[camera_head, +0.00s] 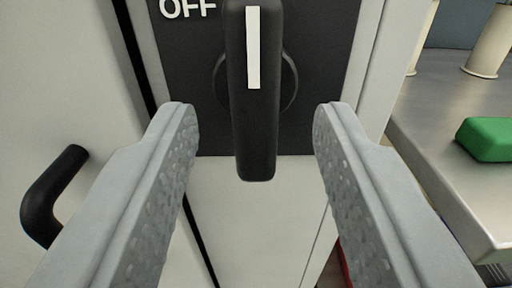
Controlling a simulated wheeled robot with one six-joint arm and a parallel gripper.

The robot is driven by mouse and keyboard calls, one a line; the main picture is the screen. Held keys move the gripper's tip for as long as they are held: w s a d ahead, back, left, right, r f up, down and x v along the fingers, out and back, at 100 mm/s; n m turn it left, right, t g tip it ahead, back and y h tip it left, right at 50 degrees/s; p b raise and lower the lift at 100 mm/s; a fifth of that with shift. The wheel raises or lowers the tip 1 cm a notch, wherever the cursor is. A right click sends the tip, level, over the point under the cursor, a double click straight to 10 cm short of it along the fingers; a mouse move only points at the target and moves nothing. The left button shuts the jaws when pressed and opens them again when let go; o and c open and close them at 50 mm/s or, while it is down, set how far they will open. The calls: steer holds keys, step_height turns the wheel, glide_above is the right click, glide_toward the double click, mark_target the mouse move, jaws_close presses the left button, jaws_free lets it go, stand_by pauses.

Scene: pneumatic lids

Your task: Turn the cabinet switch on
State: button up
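The cabinet switch is a black rotary handle (252,130) with a white stripe, at the top middle of the head camera view. It stands upright on a dark plate (330,40) on the pale cabinet (255,220). The white word OFF shows at the plate's upper left. The handle's top end is cut off by the picture edge. My gripper (256,120) is open, with one grey finger on each side of the handle. A gap shows between each finger and the handle, and nothing is held.
A black door handle (52,195) is on a pale door at the left. At the right, a metal table (440,130) carries a green block (487,139) and a cream cylinder (490,42). The table's corner is close to my right finger in the picture.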

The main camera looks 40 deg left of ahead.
steer(key=v, duration=1.5)
steer(key=s+d+r+m+t+h, duration=0.35)
steer(key=s+d+r+h, duration=0.25)
steer(key=s+d+r, duration=0.55)
steer(key=s+d+r+m+h, duration=0.1)
steer(key=s+h, duration=0.1)
steer(key=s, duration=0.9)
steer(key=s+d+r+m+g+h, duration=0.1)
steer(key=s+d+m+h, duration=0.1)
steer(key=s, duration=0.9)
steer(key=shift+r, duration=0.25)
steer(key=shift+s+d, duration=0.1)
steer(key=shift+d, duration=0.05)
